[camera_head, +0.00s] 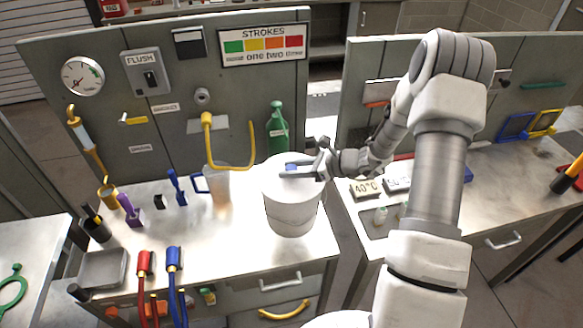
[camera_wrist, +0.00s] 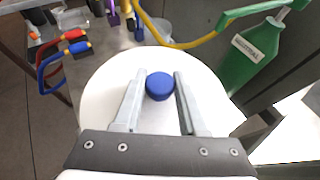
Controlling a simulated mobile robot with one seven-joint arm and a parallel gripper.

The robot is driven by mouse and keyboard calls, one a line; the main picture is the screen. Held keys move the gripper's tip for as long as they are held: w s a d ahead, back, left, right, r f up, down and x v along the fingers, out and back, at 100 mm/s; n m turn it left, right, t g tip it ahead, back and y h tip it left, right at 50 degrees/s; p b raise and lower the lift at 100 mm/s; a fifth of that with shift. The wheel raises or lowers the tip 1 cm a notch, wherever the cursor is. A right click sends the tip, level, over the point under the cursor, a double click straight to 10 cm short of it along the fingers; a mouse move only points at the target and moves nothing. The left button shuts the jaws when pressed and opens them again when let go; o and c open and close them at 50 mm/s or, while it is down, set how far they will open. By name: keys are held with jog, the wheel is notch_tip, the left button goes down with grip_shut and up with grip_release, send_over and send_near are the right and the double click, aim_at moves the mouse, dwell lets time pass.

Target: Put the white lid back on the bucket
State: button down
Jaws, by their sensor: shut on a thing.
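The white bucket (camera_head: 291,217) stands on the metal workbench near its right end, in the head view. The round white lid (camera_head: 279,182) is over the bucket's top, with a blue knob (camera_head: 291,166) at its middle. I cannot tell whether the lid is fully seated or slightly above the rim. My gripper (camera_head: 296,171) reaches in from the right and is shut on the lid's knob. In the wrist view the two fingers (camera_wrist: 159,82) stand either side of the blue knob (camera_wrist: 160,86), above the white lid (camera_wrist: 105,85). The bucket's body is hidden there.
A green bottle (camera_head: 278,130) stands behind the bucket. A clear cup (camera_head: 217,185) with a yellow hose (camera_head: 233,166) above it is to the left. Red (camera_head: 144,263) and blue (camera_head: 174,260) handles are at the bench's front left. The bench front between them and the bucket is clear.

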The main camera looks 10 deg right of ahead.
jog(key=shift+c, duration=1.9)
grip_release()
jog(key=v, duration=1.7)
jog(key=shift+d+b, duration=0.2)
jog(key=shift+b, duration=0.25)
jog(key=shift+r, duration=0.1)
